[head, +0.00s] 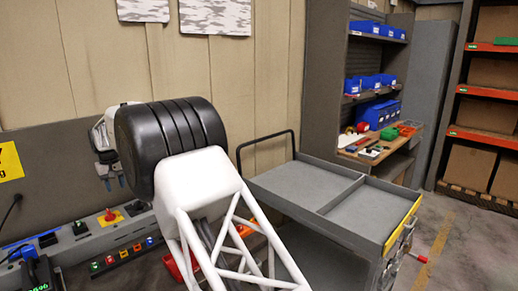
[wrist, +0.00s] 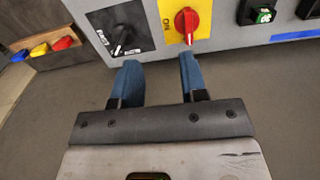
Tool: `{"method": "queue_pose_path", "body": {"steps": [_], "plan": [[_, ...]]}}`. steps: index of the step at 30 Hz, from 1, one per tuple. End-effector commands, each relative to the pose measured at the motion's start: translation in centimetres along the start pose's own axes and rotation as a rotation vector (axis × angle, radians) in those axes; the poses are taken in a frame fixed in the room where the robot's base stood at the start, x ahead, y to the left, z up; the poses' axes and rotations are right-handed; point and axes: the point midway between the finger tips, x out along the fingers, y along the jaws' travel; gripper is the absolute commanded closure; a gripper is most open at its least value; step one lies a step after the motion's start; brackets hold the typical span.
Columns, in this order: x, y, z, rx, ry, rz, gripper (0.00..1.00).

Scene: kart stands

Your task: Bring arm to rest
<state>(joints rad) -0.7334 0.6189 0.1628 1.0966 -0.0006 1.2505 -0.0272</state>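My gripper (head: 114,183) hangs at the left in the head view, above the control panel (head: 125,232), with its blue fingers pointing down. In the wrist view my gripper (wrist: 158,75) has its two blue fingers apart with nothing between them. Past the fingertips are a black rotary switch (wrist: 121,39) and a red rotary switch (wrist: 187,23) on a yellow plate. The right fingertip appears close below the red switch; I cannot tell whether it touches. My arm's black joint and white lattice link hide part of the panel and wall in the head view.
A grey cart (head: 285,185) with a divided top stands right of my arm. Behind it is a workbench (head: 402,145) with blue bins and tools. A shelf rack (head: 487,90) with cardboard boxes stands far right. Open floor (head: 465,255) lies right of the cart.

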Motion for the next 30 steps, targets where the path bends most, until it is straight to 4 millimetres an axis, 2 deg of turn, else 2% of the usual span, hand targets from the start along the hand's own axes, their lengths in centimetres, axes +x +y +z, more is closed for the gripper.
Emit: {"method": "queue_pose_path", "body": {"steps": [1,6,15,20,30], "plan": [[-1.1,1.2,0.9,0.012,0.005,0.0,0.61],[-3.8,5.2,4.5,0.053,0.015,0.002,0.61],[-8.2,11.4,11.6,0.127,0.035,0.006,0.61],[-10.3,14.3,15.7,0.166,0.047,0.009,0.61],[-13.8,19.5,25.3,0.25,0.07,0.016,0.61]]}}
